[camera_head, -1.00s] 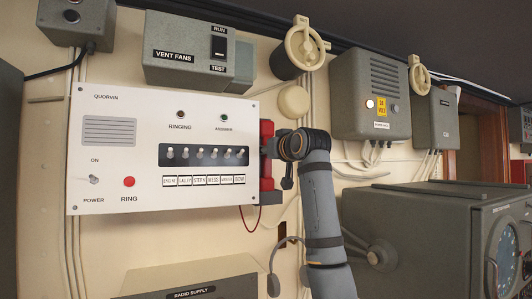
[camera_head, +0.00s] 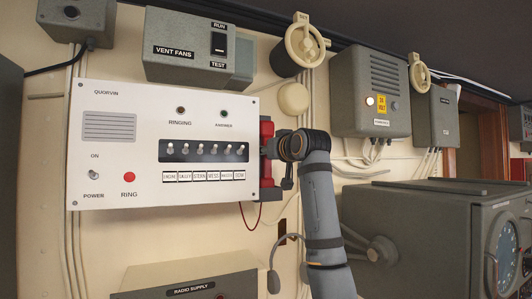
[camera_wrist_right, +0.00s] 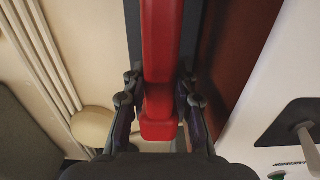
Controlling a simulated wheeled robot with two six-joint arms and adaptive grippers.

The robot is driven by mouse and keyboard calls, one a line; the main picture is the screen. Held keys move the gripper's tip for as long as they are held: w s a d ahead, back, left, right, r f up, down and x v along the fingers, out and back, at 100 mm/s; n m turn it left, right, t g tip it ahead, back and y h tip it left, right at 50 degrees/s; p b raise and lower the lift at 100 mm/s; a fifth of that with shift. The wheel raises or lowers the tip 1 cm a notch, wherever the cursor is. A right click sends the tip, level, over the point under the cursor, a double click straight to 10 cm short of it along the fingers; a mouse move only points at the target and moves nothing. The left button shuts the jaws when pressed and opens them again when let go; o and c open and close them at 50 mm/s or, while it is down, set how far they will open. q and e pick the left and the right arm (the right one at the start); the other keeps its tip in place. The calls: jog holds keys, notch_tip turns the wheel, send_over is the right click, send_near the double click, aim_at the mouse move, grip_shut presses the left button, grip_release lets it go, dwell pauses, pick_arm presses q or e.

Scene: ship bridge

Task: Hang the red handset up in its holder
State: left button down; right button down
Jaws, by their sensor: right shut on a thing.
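The red handset (camera_head: 266,132) stands upright at the right edge of the white intercom panel (camera_head: 120,160). My right gripper (camera_head: 272,148) is at its middle. In the right wrist view the handset (camera_wrist_right: 163,45) runs down between the two fingers of my right gripper (camera_wrist_right: 160,98), which are closed on it from both sides. A dark grey piece, apparently the holder (camera_head: 274,195), shows behind and below the handset; its dark edge also shows behind the handset in the right wrist view (camera_wrist_right: 132,30). I cannot tell whether the handset is seated there. My left gripper is not in view.
A thin red cord (camera_head: 250,222) hangs below the handset. The vent fans box (camera_head: 185,50) is above the panel and the radio supply box (camera_head: 185,280) below. A round cream fitting (camera_head: 294,98) is on the wall just right of the handset. A grey radar cabinet (camera_head: 410,225) stands at right.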

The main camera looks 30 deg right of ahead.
aim_at(268, 122)
jog(key=shift+f, duration=0.45)
dwell(1.6)
jog(key=c, duration=1)
grip_release()
notch_tip(268, 122, up, 9)
jog(key=shift+s+r, duration=0.1)
jog(key=shift+r, duration=0.4)
